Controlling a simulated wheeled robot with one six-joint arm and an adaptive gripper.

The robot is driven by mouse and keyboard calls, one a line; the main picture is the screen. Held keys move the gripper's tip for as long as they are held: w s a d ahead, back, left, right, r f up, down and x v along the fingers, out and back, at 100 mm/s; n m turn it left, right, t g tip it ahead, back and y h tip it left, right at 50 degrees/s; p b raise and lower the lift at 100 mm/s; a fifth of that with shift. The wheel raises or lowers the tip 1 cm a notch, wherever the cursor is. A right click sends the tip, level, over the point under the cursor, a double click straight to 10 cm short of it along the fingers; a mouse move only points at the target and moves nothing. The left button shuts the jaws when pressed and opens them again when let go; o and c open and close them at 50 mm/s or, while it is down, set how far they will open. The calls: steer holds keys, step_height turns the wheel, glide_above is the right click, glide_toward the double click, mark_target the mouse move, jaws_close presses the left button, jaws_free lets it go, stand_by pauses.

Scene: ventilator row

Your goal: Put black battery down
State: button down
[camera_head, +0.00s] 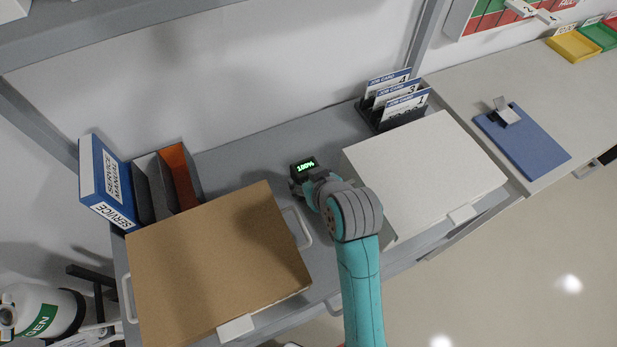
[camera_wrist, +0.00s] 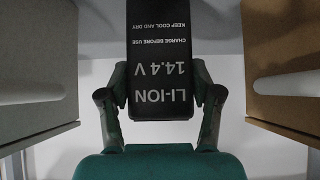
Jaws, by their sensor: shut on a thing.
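The black battery (camera_wrist: 160,60) fills the middle of the wrist view, with white print reading "LI-ION 14.4 V". My gripper (camera_wrist: 160,105) is shut on it, with one finger on each side of its near end.
The brown box (camera_head: 215,265) is on the left and the white box (camera_head: 425,175) on the right, both with handles. A blue service manual (camera_head: 105,180) and an orange-lined holder (camera_head: 180,175) stand back left. Job cards (camera_head: 395,100) stand back right. Bare shelf lies behind the battery.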

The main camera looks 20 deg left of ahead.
steer(key=shift+f, duration=0.1)
steer(key=shift+c, duration=1.1)
jaws_free()
steer(key=shift+f, duration=0.1)
